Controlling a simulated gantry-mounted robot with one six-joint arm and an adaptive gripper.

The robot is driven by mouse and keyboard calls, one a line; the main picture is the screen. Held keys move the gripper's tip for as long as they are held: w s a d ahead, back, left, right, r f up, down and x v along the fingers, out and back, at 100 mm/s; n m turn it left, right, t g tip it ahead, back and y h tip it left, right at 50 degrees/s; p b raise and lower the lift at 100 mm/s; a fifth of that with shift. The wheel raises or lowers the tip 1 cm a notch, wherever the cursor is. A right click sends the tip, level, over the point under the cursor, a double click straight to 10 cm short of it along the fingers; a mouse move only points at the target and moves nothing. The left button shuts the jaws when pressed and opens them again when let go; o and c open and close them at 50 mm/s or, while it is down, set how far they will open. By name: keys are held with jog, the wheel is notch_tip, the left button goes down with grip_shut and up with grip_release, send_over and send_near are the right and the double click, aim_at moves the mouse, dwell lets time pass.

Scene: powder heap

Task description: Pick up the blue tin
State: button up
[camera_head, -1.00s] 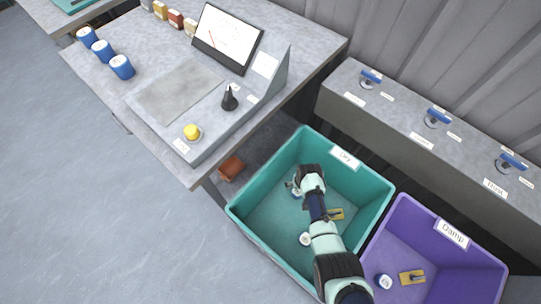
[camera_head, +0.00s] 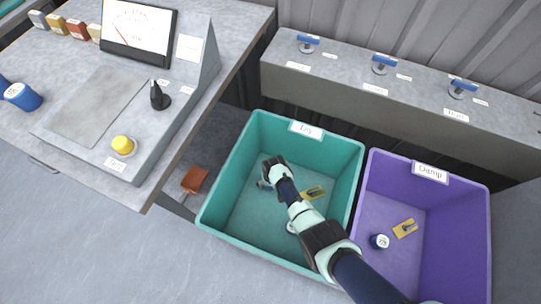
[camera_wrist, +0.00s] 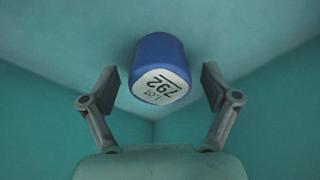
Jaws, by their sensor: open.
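In the wrist view a blue tin (camera_wrist: 157,52) with a white label reading "Lot 792" lies between the spread fingers of my gripper (camera_wrist: 158,80). A gap shows on each side of it, so the fingers look apart from it. Teal walls surround it. In the head view my gripper (camera_head: 266,184) is down inside the teal bin (camera_head: 222,178) labelled Dry, mostly hidden by my arm. A blue tin with a white top (camera_head: 291,228) is partly hidden beside my arm in that bin. I cannot tell whether it is the wrist-view tin.
The purple bin (camera_head: 474,225) labelled Damp holds another blue tin (camera_head: 380,241) and a yellow item (camera_head: 405,228). A yellow item (camera_head: 314,193) lies in the teal bin. Blue tins (camera_head: 22,97) stand on the table at left. A grey ledge with blue handles (camera_head: 384,65) runs behind.

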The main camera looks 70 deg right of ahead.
jog(key=shift+r, duration=0.1)
jog(key=c, duration=1.4)
jog(key=shift+o, duration=0.2)
notch_tip(320, 180, up, 20)
jog(key=p, duration=1.3)
